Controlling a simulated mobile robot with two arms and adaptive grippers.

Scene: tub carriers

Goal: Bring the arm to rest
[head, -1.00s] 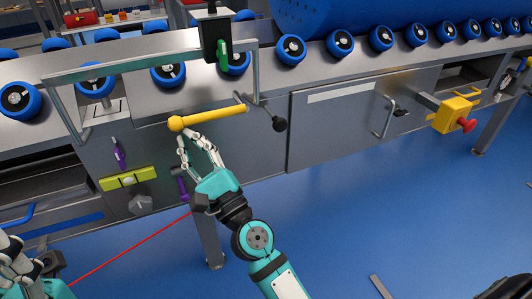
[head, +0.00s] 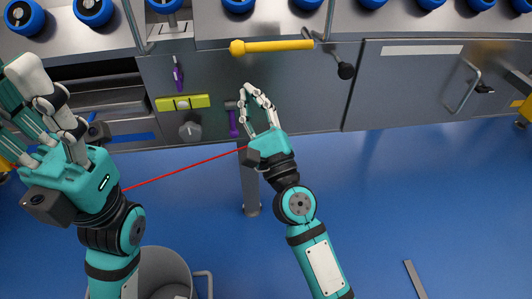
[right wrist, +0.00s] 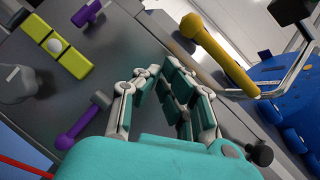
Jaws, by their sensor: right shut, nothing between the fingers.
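My right gripper (head: 254,91) is shut and empty, fingertips together, in front of the grey metal cabinet front. It sits below the yellow bar handle (head: 270,46) and apart from it. In the right wrist view the right gripper's fingers (right wrist: 160,72) close toward each other with nothing between them. There the yellow handle (right wrist: 215,50) is beyond them to the upper right. My left gripper (head: 28,108) is raised large at the left of the head view. Its fingers look spread, with nothing seen between them.
A yellow-green block (head: 182,102), a grey knob (head: 190,131) and a purple-handled tool (head: 233,122) are on the cabinet front. A grey bin (head: 160,262) stands below the left arm. A support leg (head: 249,180) reaches the blue floor, which is mostly open at right.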

